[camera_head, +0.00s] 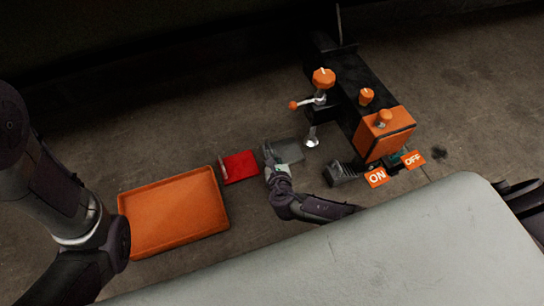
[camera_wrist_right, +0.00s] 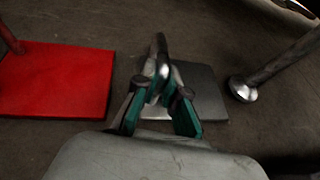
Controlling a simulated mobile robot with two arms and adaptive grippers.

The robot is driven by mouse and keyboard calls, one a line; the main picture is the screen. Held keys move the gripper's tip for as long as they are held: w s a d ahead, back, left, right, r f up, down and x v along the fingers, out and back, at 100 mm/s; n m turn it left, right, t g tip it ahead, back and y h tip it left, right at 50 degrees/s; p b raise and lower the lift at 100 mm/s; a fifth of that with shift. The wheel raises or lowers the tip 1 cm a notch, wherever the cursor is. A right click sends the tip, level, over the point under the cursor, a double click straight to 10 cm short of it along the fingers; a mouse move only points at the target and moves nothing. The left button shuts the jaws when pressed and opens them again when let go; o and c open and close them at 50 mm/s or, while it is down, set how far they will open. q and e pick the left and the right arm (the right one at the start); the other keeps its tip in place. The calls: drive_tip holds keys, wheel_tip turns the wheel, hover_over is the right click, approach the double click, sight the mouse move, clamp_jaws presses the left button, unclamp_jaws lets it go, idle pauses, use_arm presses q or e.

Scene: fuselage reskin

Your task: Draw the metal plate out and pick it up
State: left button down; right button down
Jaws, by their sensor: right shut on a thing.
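The metal plate (camera_head: 289,151) is a flat grey square, low over or on the floor right of a red square. In the right wrist view the plate (camera_wrist_right: 208,88) extends to the right from behind my fingers. My right gripper (camera_head: 269,158) is at its left edge. I cannot tell whether the plate is clear of the floor. My left arm shows at the left, but its gripper is out of view.
The red square (camera_head: 240,166) with a small upright handle lies left of the plate. An orange tray (camera_head: 175,212) is farther left and looks empty. An orange-and-black machine (camera_head: 384,134) with knobs and ON/OFF labels stands at right. Its metal rod with a round foot (camera_wrist_right: 243,89) is close to the plate.

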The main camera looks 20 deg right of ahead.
drive_tip(key=c, duration=1.2)
unclamp_jaws()
drive_tip(key=shift+r, duration=0.1)
wheel_tip(320, 180, up, 10)
drive_tip(key=shift+f, duration=0.1)
